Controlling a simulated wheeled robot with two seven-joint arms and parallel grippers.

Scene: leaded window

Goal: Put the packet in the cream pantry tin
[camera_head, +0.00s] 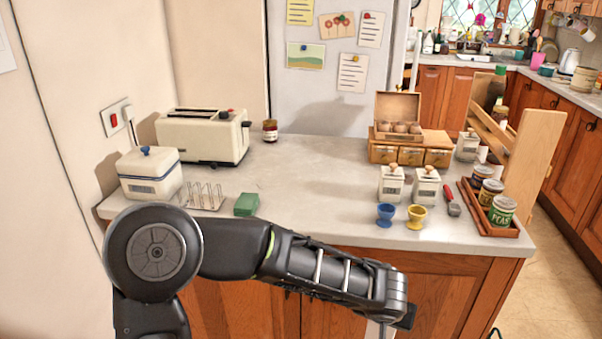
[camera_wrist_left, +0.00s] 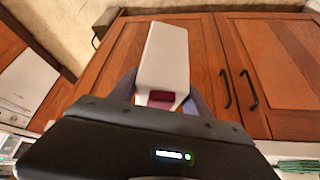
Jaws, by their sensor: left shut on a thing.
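The cream pantry tin (camera_head: 150,181), with a blue rim and a blue knob, stands on the left end of the counter; its lid looks shut. My left gripper (camera_wrist_left: 160,95) is shut on a pale, box-shaped packet (camera_wrist_left: 164,50) with a dark red patch at its near end. In the head view my left arm reaches across the front of the counter, and its hand is low at the bottom right, in front of the cabinet doors. Only a pale sliver of the packet (camera_head: 374,330) shows there. My right gripper is not in view.
A toaster (camera_head: 203,136), a wire toast rack (camera_head: 203,196) and a green block (camera_head: 246,204) are near the tin. Egg cups (camera_head: 386,215), white canisters (camera_head: 391,184) and a tray of cans (camera_head: 490,226) stand at right. The counter's middle (camera_head: 310,180) is clear.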

